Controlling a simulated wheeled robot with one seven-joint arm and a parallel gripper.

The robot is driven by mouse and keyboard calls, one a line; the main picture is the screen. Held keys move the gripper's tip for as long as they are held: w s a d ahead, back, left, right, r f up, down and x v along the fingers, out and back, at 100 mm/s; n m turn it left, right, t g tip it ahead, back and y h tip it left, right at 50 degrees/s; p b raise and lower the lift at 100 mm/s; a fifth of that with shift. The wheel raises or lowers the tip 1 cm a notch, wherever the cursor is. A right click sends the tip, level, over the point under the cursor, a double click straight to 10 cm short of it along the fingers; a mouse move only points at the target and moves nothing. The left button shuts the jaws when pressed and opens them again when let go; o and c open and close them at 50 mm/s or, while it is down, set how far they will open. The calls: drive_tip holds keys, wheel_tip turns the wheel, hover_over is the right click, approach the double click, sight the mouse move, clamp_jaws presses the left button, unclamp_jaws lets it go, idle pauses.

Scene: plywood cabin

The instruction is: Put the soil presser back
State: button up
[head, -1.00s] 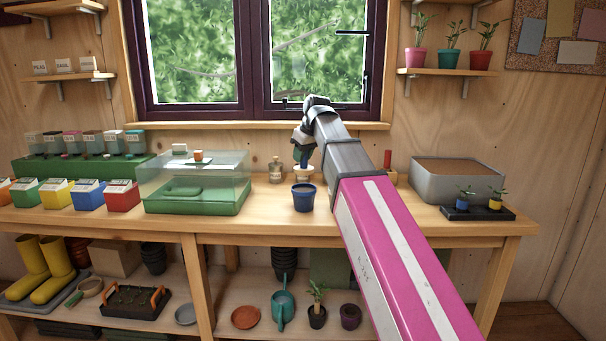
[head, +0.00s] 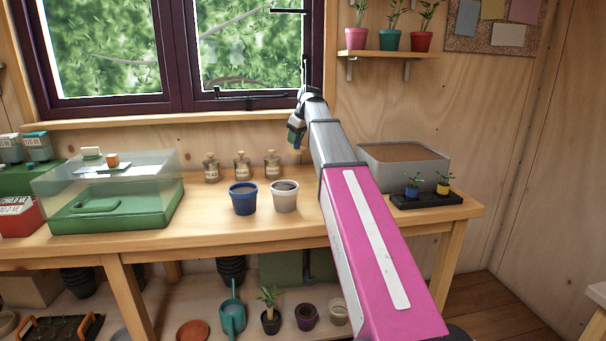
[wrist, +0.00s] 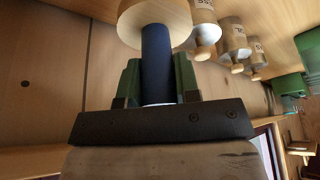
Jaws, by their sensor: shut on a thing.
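The soil presser, a round pale wooden disc with a dark blue handle (wrist: 157,55), is held in my gripper (wrist: 157,88) in the wrist view. The green fingers are closed on the handle from both sides, with the disc at the far end. In the head view my gripper (head: 297,137) is above the back of the bench, in front of the wall below the window. Most of the presser is hidden there. The blue pot (head: 243,200) and the white pot (head: 285,198) stand upright below and left of the gripper, apart from it.
Several corked bottles (head: 242,167) stand along the back of the bench. The clear-lidded green propagator (head: 115,205) is at left. A grey soil bin (head: 425,180) and a black tray with two small plants (head: 427,200) are at right. My arm hides the bench between.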

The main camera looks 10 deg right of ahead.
drive_tip(key=shift+w+d+f, duration=0.2)
drive_tip(key=shift+w+d, duration=0.65)
drive_tip(key=shift+d, duration=0.15)
drive_tip(key=shift+w+d+f, duration=0.1)
drive_tip(key=shift+f, duration=0.2)
wheel_tip(320, 180, down, 9)
drive_tip(key=shift+f, duration=0.2)
drive_tip(key=o, duration=0.8)
drive_tip(key=shift+f, duration=0.1)
drive_tip(key=shift+o, duration=0.2)
drive_tip(key=v, duration=1.2)
